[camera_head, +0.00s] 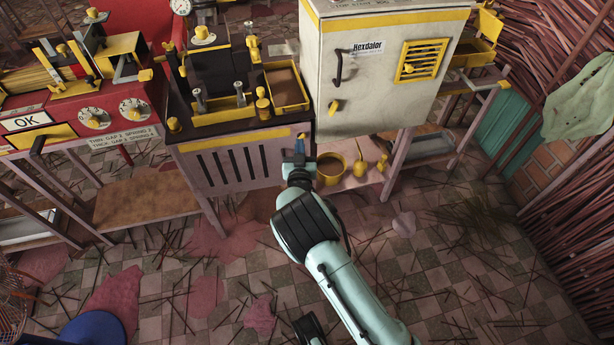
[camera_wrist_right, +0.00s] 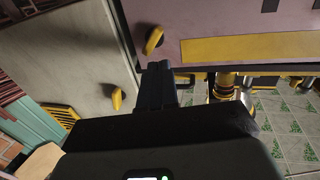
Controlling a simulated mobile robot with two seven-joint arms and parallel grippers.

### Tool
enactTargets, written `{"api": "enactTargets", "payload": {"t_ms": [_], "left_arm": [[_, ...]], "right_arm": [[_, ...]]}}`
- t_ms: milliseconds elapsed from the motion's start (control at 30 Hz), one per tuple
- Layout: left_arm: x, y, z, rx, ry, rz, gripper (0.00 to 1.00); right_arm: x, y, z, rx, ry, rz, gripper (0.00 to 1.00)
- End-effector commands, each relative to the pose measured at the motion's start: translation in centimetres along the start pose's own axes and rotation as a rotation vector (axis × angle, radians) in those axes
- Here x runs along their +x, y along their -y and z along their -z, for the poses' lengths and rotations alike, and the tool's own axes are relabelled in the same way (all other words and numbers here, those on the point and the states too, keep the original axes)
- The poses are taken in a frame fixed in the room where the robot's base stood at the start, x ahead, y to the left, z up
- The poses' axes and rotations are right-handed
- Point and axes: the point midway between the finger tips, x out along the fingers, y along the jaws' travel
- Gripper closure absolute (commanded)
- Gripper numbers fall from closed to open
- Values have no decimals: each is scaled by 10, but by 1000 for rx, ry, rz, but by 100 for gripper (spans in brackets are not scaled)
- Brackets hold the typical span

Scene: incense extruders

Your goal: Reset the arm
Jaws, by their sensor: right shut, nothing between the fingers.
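My right gripper (camera_head: 299,147) reaches forward from the lower right in the head view, at the front right corner of the dark extruder machine (camera_head: 232,163). Its fingers are shut and hold nothing. In the right wrist view the gripper (camera_wrist_right: 155,80) shows as dark fingers close together, near a yellow knob (camera_wrist_right: 153,40) on the machine; contact cannot be told. The grey Hexdalor cabinet (camera_head: 372,75) stands just right of it, with a dark handle and a yellow knob. My left gripper is not in view.
A red machine (camera_head: 80,125) marked OK, with dials, stands at the left. A shelf under the cabinet holds a yellow pot (camera_head: 331,167). A blue round object (camera_head: 94,328) is at the lower left.

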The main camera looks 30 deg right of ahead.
Motion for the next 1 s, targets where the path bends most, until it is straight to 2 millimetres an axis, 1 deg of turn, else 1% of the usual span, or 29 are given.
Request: {"api": "enactTargets", "payload": {"t_ms": [33,200,300,400,533,800,867,967,1000], "left_arm": [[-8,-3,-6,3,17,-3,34],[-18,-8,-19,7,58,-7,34],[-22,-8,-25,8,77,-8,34],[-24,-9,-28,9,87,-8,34],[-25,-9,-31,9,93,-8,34],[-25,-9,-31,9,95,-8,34],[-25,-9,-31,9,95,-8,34],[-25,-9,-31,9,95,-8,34],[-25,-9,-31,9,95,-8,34]], "right_arm": [[-14,-2,4,0,5,2,100],[-50,-10,3,0,5,2,100],[-67,-14,2,1,4,4,100],[-78,-16,1,1,3,4,100],[-86,-18,1,1,2,4,100],[-87,-19,-2,0,10,4,100],[-89,-22,-11,-4,38,3,100],[-99,-33,-48,-17,155,3,100],[-108,-39,-69,-24,228,5,100]]}}
